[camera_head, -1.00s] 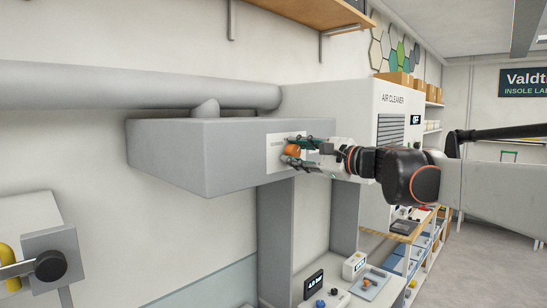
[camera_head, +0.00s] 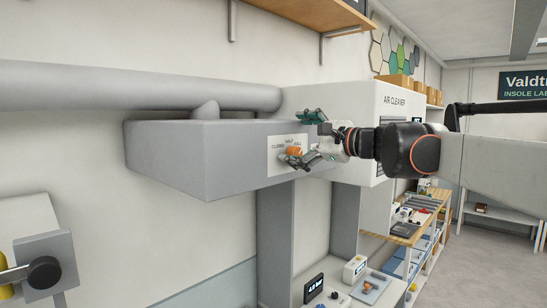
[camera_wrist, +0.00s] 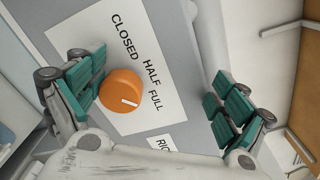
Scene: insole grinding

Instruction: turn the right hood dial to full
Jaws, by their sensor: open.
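The orange dial (camera_head: 293,151) sits on a white label plate (camera_head: 274,158) on the front of the grey hood. It also shows in the wrist view (camera_wrist: 120,88), where the plate reads CLOSED, HALF and FULL. I cannot tell whether the left finger touches the dial.
The grey hood (camera_head: 170,155) hangs below a thick pipe (camera_head: 130,88). A white air cleaner (camera_head: 345,104) stands behind my wrist at the right. A small plate with partly hidden lettering, "RIG", (camera_wrist: 162,144) is beside the dial plate. A bench with small devices (camera_head: 340,290) lies below.

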